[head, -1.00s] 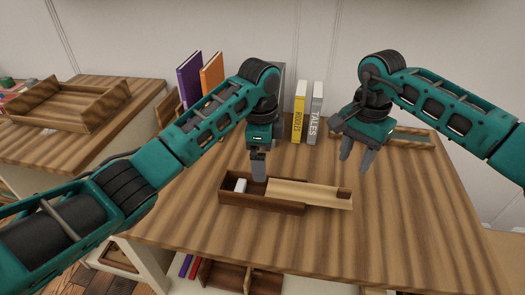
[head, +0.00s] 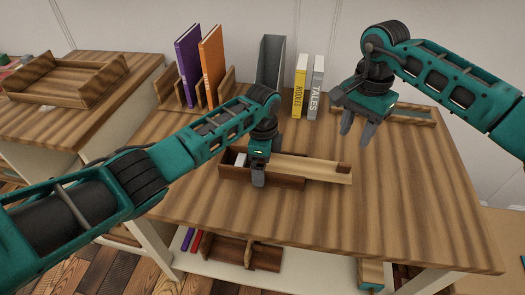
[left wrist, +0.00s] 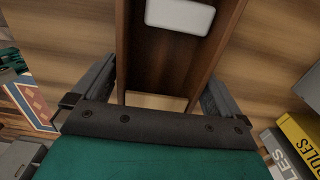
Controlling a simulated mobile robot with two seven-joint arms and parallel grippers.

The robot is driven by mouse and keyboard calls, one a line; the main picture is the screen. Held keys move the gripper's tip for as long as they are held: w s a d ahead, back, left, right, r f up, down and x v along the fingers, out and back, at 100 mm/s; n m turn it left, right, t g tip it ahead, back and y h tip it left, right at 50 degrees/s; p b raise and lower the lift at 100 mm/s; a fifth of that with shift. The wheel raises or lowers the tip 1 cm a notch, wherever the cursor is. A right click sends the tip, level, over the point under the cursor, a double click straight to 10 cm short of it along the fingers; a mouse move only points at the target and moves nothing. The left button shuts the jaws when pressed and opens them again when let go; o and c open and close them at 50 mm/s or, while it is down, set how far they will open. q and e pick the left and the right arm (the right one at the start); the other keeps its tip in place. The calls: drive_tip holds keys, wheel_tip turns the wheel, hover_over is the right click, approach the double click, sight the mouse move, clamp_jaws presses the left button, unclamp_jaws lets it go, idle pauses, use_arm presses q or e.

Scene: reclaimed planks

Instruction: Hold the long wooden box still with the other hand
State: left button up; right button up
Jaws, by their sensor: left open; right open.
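The long wooden box (head: 280,182) is dark brown and lies across the middle of the table. Its pale sliding lid (head: 310,167) sticks out to the right, with a dark block at its end. A white item (head: 240,160) lies in the uncovered left part and also shows in the left wrist view (left wrist: 180,15). My left gripper (head: 258,176) is low over the box, hiding part of it. In the left wrist view the open fingers (left wrist: 157,98) lie either side of the box; contact cannot be told. My right gripper (head: 358,132) is open and empty, above the table behind the lid's right end.
A yellow book (head: 300,85) and a grey book (head: 316,88) stand at the back. Purple (head: 188,65) and orange (head: 210,65) books stand in a wooden rack. A shallow tray (head: 410,113) lies at the back right. The table's front right is clear.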

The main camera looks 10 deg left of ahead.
use_arm(q)
drive_tip(key=shift+f, duration=0.3)
drive_tip(key=shift+c, duration=0.4)
drive_tip(key=c, duration=0.8)
drive_tip(key=shift+c, duration=0.2)
